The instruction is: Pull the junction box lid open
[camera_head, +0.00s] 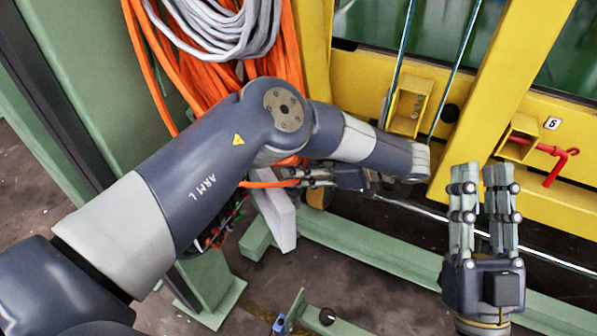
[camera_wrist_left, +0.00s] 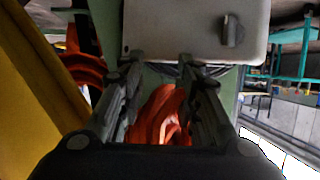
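The junction box lid is a pale grey panel (camera_head: 278,218) below my left gripper in the head view. It appears to stand out from the green post, with colored wiring (camera_head: 213,232) exposed at its left. In the left wrist view the lid (camera_wrist_left: 180,30) fills the top, with a dark latch knob (camera_wrist_left: 233,30). My left gripper (camera_head: 308,178) is open; its fingers (camera_wrist_left: 158,66) are apart just below the lid's lower edge in the wrist view, with nothing held. Whether they touch the lid cannot be told. My right gripper (camera_head: 482,178) is open and empty, fingers upward.
Orange cables (camera_head: 158,60) and a grey cable coil (camera_head: 228,30) hang on the green post (camera_head: 100,110) behind my left arm. A yellow frame (camera_head: 490,85) with a red handle (camera_head: 557,160) stands at right. Green beams (camera_head: 370,252) cross the floor.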

